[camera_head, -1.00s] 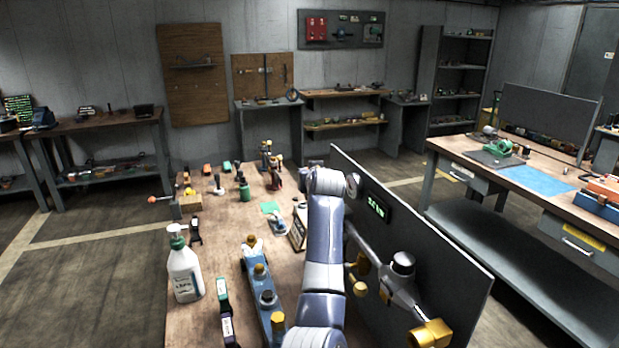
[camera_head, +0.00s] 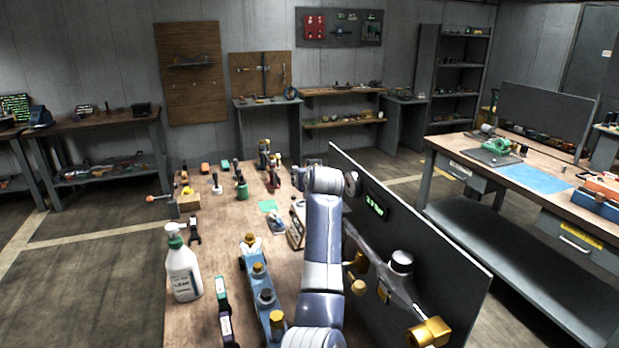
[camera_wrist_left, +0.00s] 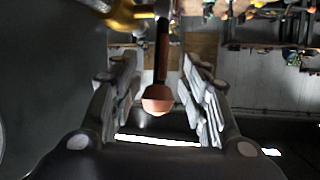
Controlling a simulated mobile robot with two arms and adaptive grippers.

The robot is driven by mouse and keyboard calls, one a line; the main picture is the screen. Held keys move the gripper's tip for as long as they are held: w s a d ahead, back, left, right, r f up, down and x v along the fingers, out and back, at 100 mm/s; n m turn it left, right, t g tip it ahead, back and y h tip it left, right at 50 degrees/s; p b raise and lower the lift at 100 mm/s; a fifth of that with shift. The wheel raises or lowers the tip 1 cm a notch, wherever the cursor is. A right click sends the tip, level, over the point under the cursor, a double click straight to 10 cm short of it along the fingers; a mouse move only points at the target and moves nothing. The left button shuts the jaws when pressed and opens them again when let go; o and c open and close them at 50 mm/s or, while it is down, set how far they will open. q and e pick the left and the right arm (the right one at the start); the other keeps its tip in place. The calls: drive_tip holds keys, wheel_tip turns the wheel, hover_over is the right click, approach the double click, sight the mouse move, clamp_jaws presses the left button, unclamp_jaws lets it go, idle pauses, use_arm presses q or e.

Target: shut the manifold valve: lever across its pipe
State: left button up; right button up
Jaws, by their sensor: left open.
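In the left wrist view a dark lever with an orange-red rounded end (camera_wrist_left: 158,97) points down the picture from a brass-yellow fitting (camera_wrist_left: 128,17). My left gripper (camera_wrist_left: 160,112) is open, its fingers apart on either side of the lever end; I cannot tell whether they touch it. My right gripper is not in view.
The grey panel (camera_head: 440,236) stands upright along the bench's right side, with a small green display (camera_head: 375,206). On the wooden bench (camera_head: 228,228) left of my arm are a spray bottle (camera_head: 183,272), a blue block with brass knobs (camera_head: 263,290) and several small items.

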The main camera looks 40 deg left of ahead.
use_arm(q)
drive_tip(key=v, duration=1.1)
drive_tip(key=shift+s+d, duration=0.15)
drive_tip(key=shift+s, duration=0.05)
